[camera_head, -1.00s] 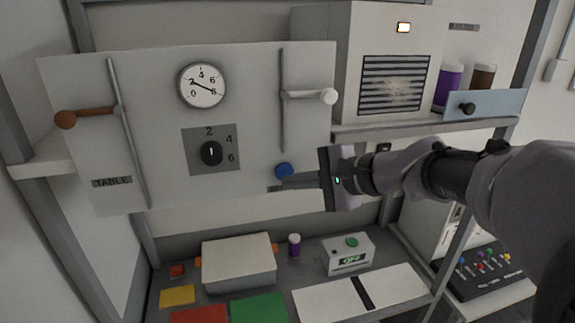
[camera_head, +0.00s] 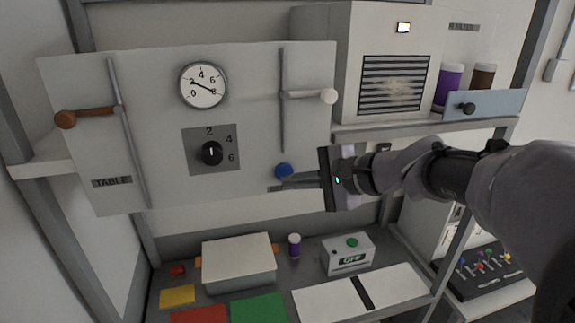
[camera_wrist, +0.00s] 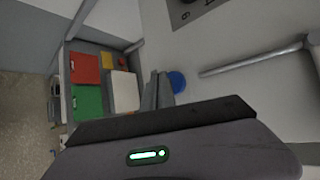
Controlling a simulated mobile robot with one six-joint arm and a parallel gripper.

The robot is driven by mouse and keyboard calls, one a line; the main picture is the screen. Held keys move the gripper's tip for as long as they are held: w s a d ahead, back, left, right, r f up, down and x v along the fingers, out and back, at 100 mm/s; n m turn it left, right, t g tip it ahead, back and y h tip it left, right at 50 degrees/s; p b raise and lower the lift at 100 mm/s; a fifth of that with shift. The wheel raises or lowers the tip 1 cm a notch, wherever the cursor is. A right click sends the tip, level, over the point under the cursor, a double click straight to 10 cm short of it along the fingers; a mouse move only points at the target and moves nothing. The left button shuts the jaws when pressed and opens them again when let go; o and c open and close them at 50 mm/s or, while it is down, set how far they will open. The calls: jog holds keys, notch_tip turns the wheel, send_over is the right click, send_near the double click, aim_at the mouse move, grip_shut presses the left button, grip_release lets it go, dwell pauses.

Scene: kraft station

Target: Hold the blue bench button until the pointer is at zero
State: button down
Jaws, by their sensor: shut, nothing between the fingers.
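The blue button (camera_head: 284,170) is on the lower right of the pale upright panel (camera_head: 260,120). It also shows in the wrist view (camera_wrist: 177,82). My gripper (camera_head: 284,183) is shut and empty, with its fingertips at the button's lower edge in the head view. In the wrist view the fingers (camera_wrist: 156,92) are beside the button and overlap its edge; I cannot tell whether they touch or press it. The round dial (camera_head: 203,85) is at the panel's top. Its thin pointer slants from upper left, near the 2 position, to lower right, not along the 0 mark.
A black knob (camera_head: 211,152) sits left of the button, and a white-knobbed lever (camera_head: 328,96) is above it. A brown-knobbed lever (camera_head: 66,119) is at the panel's left. Below are a lidded box (camera_head: 238,258) and a green-buttoned box reading OFF (camera_head: 347,255).

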jog(key=shift+w, duration=0.1)
jog(key=shift+w+a, duration=0.15)
jog(key=shift+w, duration=0.2)
jog(key=shift+w+a, duration=0.1)
jog(key=shift+w, duration=0.25)
dwell(0.9)
jog(key=shift+s+b, duration=0.1)
jog(key=shift+b, duration=0.25)
jog(key=shift+s+d+b, duration=0.25)
jog(key=shift+s+b, duration=0.2)
jog(key=shift+s, duration=0.25)
jog(key=shift+s+d+b, duration=0.2)
jog(key=shift+s+b, duration=0.2)
jog(key=shift+s, duration=0.4)
jog(key=shift+s+d+b, duration=0.25)
jog(key=shift+s+b, duration=0.1)
jog(key=shift+s, duration=0.45)
jog(key=shift+s+d+b, duration=0.2)
jog(key=shift+s+b, duration=0.2)
jog(key=shift+s, duration=0.4)
